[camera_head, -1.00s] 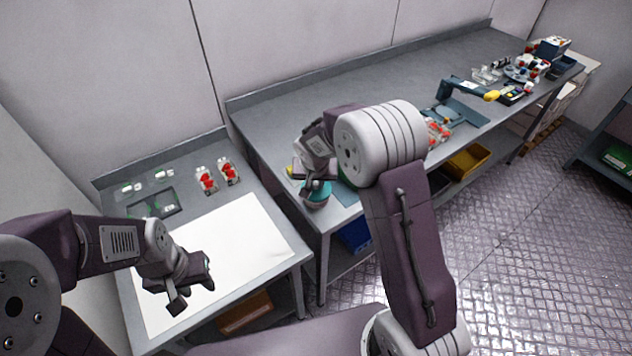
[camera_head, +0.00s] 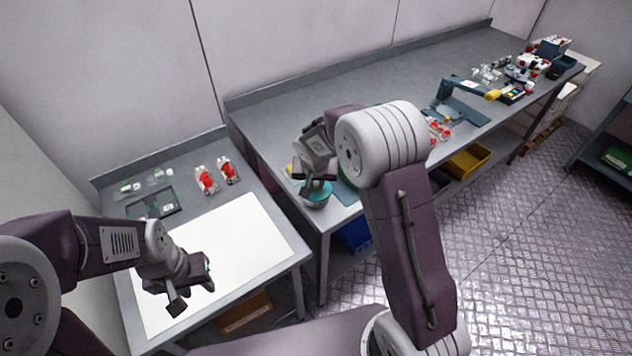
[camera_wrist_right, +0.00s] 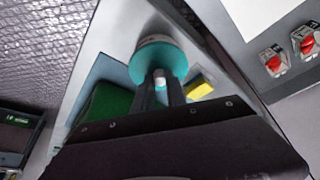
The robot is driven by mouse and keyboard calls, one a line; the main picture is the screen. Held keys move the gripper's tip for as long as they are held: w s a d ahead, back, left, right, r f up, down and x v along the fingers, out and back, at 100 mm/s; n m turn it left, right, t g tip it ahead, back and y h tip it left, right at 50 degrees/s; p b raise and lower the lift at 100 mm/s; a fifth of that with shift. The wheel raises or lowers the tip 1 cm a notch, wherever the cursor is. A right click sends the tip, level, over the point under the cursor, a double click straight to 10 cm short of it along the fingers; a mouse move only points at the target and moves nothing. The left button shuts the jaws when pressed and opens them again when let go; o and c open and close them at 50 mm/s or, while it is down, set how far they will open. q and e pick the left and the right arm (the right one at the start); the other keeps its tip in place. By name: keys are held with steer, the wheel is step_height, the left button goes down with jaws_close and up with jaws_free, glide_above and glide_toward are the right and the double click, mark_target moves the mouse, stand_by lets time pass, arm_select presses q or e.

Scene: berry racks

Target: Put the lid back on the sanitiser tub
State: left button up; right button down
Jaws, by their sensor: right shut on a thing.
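The teal lid (camera_head: 317,187) is under my right gripper (camera_head: 314,179) at the near left corner of the long bench. In the right wrist view the lid (camera_wrist_right: 172,58) is a round disc, and the fingers (camera_wrist_right: 160,92) are shut on its small pale knob (camera_wrist_right: 160,78). I cannot tell whether the lid is fully seated. My left gripper (camera_head: 194,291) is open and empty above the white mat.
The white mat (camera_head: 225,245) covers the near side table, with two clear punnets of red berries (camera_head: 217,175) behind it. A yellow thing (camera_wrist_right: 200,86) and a green thing (camera_wrist_right: 105,104) lie close to the lid. A blue-grey stand (camera_head: 460,105) is further right.

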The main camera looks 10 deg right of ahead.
stand_by(0.3)
steer(key=c, duration=1.3)
jaws_free()
steer(key=shift+o, duration=0.5)
steer(key=o, duration=0.4)
steer(key=shift+r+p, duration=2.7)
steer(key=shift+r, duration=0.85)
jaws_close()
steer(key=shift+f, duration=0.15)
